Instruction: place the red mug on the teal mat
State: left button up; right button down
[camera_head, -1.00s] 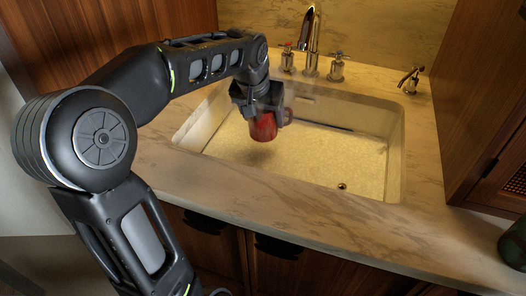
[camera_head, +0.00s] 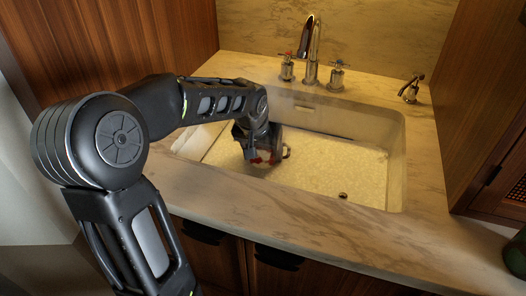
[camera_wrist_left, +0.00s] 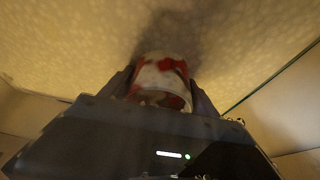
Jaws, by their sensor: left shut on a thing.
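The red mug (camera_head: 267,156) is inside the sink area, mostly covered by my left gripper (camera_head: 256,158); only red patches and a dark handle at its right show. In the left wrist view the mug (camera_wrist_left: 162,75) has red and pale patches and sits between the two fingers of my left gripper (camera_wrist_left: 160,92), which is shut on it. Its shadow falls on the pale floor beyond it. I cannot tell whether it touches the basin floor. No teal mat can be made out in either view. My right gripper is out of view.
The white sink basin (camera_head: 397,165) is set in a marble counter (camera_head: 330,225). A tap (camera_head: 311,65) with two handles stands behind it. A drain (camera_head: 343,195) shows at the front. A dark green object (camera_head: 516,256) is cut off at the right edge. Wooden cabinets flank the sink.

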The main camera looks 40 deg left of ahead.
pick_arm(q)
jog(key=shift+f, duration=0.15)
jog(key=o, duration=1.7)
jog(key=shift+o, duration=0.2)
jog(key=shift+r, duration=0.35)
jog(key=p+v, duration=0.1)
jog(key=v, duration=1)
jog(key=shift+s+r, duration=0.2)
jog(key=shift+r, duration=0.15)
jog(key=shift+d, duration=0.1)
